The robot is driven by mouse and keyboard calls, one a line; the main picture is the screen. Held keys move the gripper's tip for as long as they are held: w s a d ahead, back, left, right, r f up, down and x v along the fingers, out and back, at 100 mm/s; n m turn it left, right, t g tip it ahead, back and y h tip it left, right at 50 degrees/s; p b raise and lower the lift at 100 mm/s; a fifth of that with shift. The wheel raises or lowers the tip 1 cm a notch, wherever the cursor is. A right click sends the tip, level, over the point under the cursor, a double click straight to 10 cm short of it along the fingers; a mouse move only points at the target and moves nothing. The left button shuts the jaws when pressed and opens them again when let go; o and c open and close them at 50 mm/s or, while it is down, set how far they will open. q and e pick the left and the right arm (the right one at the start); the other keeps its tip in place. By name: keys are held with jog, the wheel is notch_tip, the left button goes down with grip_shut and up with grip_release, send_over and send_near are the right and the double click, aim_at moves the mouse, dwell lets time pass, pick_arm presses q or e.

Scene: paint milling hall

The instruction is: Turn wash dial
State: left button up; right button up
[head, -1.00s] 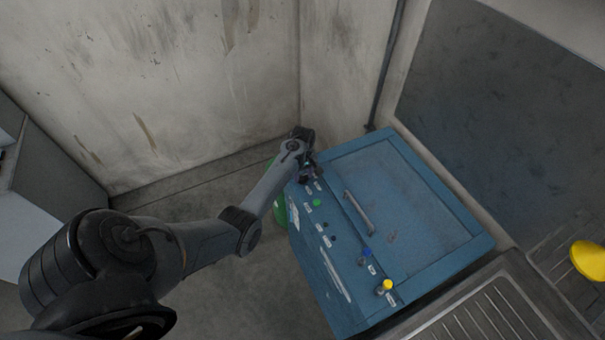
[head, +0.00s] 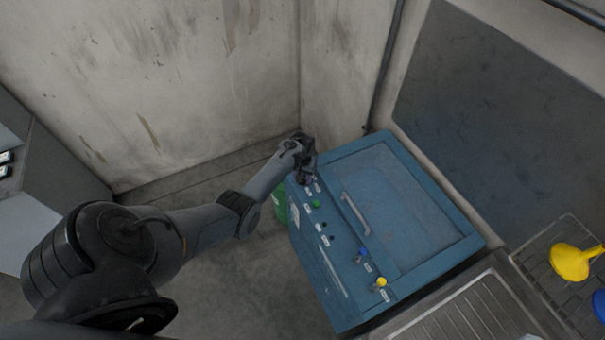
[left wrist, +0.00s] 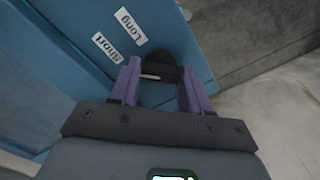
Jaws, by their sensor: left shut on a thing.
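The wash dial (left wrist: 160,68) is a black knob with a white mark, seen in the left wrist view at the corner of the blue panel. A "Long" label (left wrist: 130,27) and a "Short" label (left wrist: 107,47) are beside it. My left gripper (left wrist: 158,80) has its purple fingers on either side of the dial and is shut on it. In the head view my left gripper (head: 304,178) is at the far left corner of the blue washer (head: 345,300), hiding the dial there. My right gripper is not in view.
The panel also carries a green button (head: 316,204), a blue valve (head: 363,253) and a yellow valve (head: 381,283). A handle (head: 355,213) is on the lid. A wall stands close behind the gripper. A yellow funnel (head: 572,262) lies on a rack at right.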

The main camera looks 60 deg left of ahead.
pick_arm(q)
jog(key=m+p, duration=0.1)
jog(key=m, duration=0.3)
jog(key=shift+r+m, duration=0.1)
jog(key=shift+m, duration=0.2)
jog(key=m, duration=0.3)
jog(key=shift+m+p, duration=0.3)
jog(key=shift+m, duration=0.5)
jog(key=o, duration=1.1)
jog(key=shift+c, duration=0.2)
notch_tip(320, 180, up, 11)
jog(key=p, duration=0.3)
jog(key=shift+f, duration=0.2)
